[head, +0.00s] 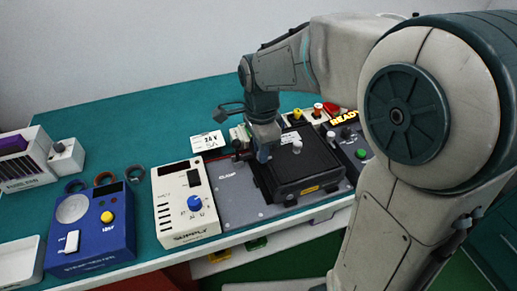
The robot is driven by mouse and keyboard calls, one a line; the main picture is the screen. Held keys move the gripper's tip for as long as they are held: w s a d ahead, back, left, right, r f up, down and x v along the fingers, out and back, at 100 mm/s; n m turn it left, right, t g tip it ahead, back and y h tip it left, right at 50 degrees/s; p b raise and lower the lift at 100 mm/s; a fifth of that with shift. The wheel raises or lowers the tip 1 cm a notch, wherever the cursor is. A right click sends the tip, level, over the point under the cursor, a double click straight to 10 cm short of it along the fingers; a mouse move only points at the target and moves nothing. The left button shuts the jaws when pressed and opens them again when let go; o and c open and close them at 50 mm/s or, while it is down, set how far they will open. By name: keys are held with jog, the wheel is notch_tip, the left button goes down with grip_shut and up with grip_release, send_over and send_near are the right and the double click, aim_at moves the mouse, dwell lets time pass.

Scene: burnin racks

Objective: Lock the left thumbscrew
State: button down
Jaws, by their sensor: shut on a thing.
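A black drawer-like unit (302,170) sits on a grey plate marked "CLAMP" (232,202) near the table's middle. My gripper (264,154) points down at the unit's left rear side, its fingers close together. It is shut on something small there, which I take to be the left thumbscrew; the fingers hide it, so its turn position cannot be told. A pale knob (297,147) stands on top of the unit, to the right of my gripper.
A white supply box (184,203) with a blue knob stands left of the plate. Further left are a blue box (90,232) and a white tray (28,262). A lit "READY" sign (344,117) is behind right.

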dwell(0.4)
jog(key=c, duration=1.3)
grip_release()
jog(key=shift+r, duration=0.1)
notch_tip(320, 180, up, 14)
jog(key=shift+p, duration=0.3)
